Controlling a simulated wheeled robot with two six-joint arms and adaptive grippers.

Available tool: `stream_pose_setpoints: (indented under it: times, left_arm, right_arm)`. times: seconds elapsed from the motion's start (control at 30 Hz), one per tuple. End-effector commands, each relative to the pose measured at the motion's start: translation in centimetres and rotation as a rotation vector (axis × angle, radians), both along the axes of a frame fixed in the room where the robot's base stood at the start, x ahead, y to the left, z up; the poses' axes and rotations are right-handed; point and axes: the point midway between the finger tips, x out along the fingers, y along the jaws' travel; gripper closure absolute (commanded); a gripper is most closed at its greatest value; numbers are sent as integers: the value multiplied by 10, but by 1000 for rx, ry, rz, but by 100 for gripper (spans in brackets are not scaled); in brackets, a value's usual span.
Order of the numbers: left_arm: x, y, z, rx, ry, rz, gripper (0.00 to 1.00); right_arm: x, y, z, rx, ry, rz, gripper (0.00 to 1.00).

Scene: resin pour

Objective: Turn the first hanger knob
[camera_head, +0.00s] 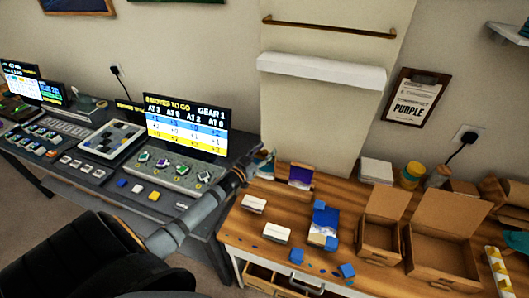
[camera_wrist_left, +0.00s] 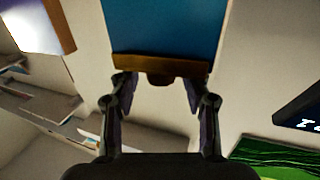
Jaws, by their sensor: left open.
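In the left wrist view, a brown wooden bar (camera_wrist_left: 165,66) runs along the edge of a blue panel (camera_wrist_left: 160,28). A small rounded brown knob (camera_wrist_left: 160,79) juts from the middle of the bar. My left gripper (camera_wrist_left: 157,86) is open, with one finger on each side of the knob. I cannot tell whether either finger touches it. In the head view my left arm reaches toward the gap between the console and the wooden workbench. I cannot make out this knob there. My right gripper is not in view.
The wooden workbench (camera_head: 250,227) holds open cardboard boxes (camera_head: 436,256), blue pieces and small cards. A console with a lit screen (camera_head: 187,126) stands left. A wooden rail (camera_head: 330,27), a white shelf (camera_head: 320,70) and a clipboard (camera_head: 414,97) are on the wall.

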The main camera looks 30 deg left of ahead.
Motion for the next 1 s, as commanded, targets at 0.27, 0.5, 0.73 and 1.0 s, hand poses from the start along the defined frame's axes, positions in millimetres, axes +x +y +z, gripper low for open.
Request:
stream_pose_setpoints:
  times: [0.27, 0.5, 0.73, 1.0]
  left_arm:
    - [0, 0, 0, 0, 0, 0, 66]
    - [0, 0, 0, 0, 0, 0, 98]
    - [0, 1, -2, 4, -4, -21, 100]
    - [1, 2, 3, 6, -2, -200, 100]
  right_arm:
    - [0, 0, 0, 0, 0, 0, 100]
    - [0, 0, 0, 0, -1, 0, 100]
    - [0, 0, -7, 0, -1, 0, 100]
    - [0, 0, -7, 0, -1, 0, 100]
